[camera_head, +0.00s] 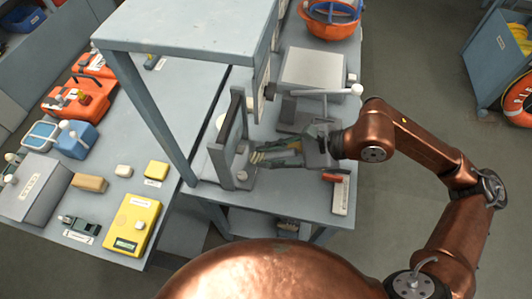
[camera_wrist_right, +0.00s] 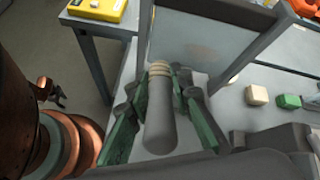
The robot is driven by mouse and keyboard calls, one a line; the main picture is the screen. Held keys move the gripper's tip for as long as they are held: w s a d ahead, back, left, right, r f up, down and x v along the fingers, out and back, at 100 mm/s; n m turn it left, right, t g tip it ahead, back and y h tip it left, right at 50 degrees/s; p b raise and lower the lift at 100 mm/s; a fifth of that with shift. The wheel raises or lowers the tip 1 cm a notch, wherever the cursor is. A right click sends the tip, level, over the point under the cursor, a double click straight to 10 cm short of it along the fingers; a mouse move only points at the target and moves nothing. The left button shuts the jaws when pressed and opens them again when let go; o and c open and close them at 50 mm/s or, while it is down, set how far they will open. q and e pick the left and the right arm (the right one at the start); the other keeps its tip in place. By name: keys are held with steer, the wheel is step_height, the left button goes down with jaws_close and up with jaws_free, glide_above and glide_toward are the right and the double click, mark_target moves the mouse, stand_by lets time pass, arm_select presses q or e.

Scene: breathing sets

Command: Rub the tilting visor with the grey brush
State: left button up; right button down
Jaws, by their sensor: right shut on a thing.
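My right gripper (camera_head: 275,157) is shut on the grey brush (camera_wrist_right: 160,122), with its dark green fingers on both sides of the thick round handle. The brush's pale banded end (camera_head: 257,158) points left, at the upright grey framed visor (camera_head: 229,140). In the right wrist view the visor is a translucent panel (camera_wrist_right: 200,42) with a dark frame, just beyond the brush end. I cannot tell whether they touch. A small dark claw shape (camera_wrist_right: 55,94) beside copper parts in the wrist view looks like my left gripper, too small to read.
A red-and-white item (camera_head: 340,192) lies near the right edge. The left table (camera_head: 120,150) holds yellow, orange and blue devices.

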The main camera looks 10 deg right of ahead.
steer(key=shift+s+d+f+b, duration=0.15)
steer(key=shift+d+b, duration=0.2)
steer(key=shift+d, duration=0.3)
steer(key=shift+s+d, duration=0.25)
steer(key=shift+d, duration=0.5)
steer(key=shift+s, duration=0.1)
